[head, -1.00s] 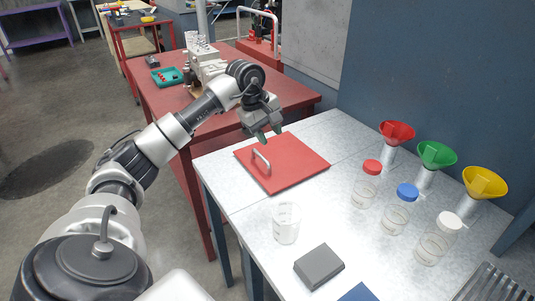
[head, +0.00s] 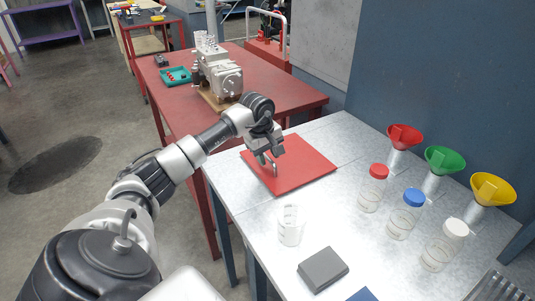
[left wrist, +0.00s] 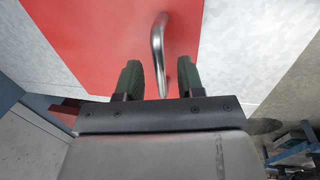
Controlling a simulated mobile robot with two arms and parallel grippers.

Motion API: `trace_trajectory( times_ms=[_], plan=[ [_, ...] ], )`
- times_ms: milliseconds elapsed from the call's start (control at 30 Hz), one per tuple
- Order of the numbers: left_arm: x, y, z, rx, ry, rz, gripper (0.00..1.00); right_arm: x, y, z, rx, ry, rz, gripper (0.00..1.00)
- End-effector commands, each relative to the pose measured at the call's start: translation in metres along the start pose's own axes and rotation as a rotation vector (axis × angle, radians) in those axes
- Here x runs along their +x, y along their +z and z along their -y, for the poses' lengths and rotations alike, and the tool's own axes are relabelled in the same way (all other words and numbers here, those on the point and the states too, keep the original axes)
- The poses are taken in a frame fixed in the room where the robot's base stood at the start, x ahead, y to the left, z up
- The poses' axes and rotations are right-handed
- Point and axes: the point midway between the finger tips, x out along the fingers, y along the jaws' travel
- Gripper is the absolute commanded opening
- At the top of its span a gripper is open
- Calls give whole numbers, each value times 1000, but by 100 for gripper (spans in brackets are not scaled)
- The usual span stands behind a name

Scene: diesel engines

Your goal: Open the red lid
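The red lid (head: 305,166) is a flat square plate lying on the grey metal table, with a metal bar handle (head: 274,169) near its left side. In the head view my left gripper (head: 267,160) is just above the lid at the handle. In the left wrist view its two green fingers (left wrist: 159,78) are spread apart, and the near end of the handle (left wrist: 158,45) shows between them. I see no clear contact between fingers and handle. The red lid (left wrist: 110,35) fills the upper middle of that view. My right gripper is not in view.
A clear beaker (head: 290,226) and a dark grey block (head: 323,269) stand in front of the lid. A red table (head: 180,118) holds an engine (head: 218,77).

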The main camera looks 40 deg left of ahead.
Motion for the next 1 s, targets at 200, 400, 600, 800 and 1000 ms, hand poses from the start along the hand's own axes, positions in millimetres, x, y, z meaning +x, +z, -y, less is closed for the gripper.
trace_trajectory(
  times_ms=[200,400,600,800,1000],
  plan=[
    [1,0,0,0,1,-1,38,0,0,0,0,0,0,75],
    [1,0,0,0,1,0,15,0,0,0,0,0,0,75],
    [1,0,0,0,0,0,0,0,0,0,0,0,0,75],
    [0,0,0,0,1,0,0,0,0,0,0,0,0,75],
    [-9,-1,-5,0,4,-1,0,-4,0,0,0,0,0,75]
  ],
)
